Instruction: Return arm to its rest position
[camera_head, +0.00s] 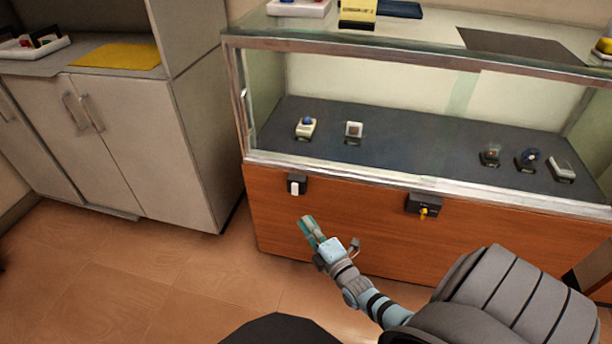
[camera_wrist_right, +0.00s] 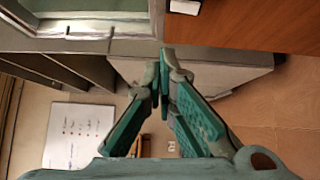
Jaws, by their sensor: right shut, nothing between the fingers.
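My right gripper (camera_head: 307,224) is in front of the display case's wooden lower panel, a little below the white switch on its front. Its teal fingers are shut and nothing shows between them. In the right wrist view the fingertips (camera_wrist_right: 165,72) come together, with the grey cabinet and floor behind them. The right arm reaches in from the lower right of the head view. My left gripper is not in view.
A glass display case (camera_head: 247,204) holds small devices on a dark shelf. Its front carries a white switch (camera_head: 296,186) and a black box with a yellow key-like part (camera_head: 424,206). A grey cabinet (camera_head: 110,150) stands at left. Floor (camera_head: 130,270) is clear at lower left.

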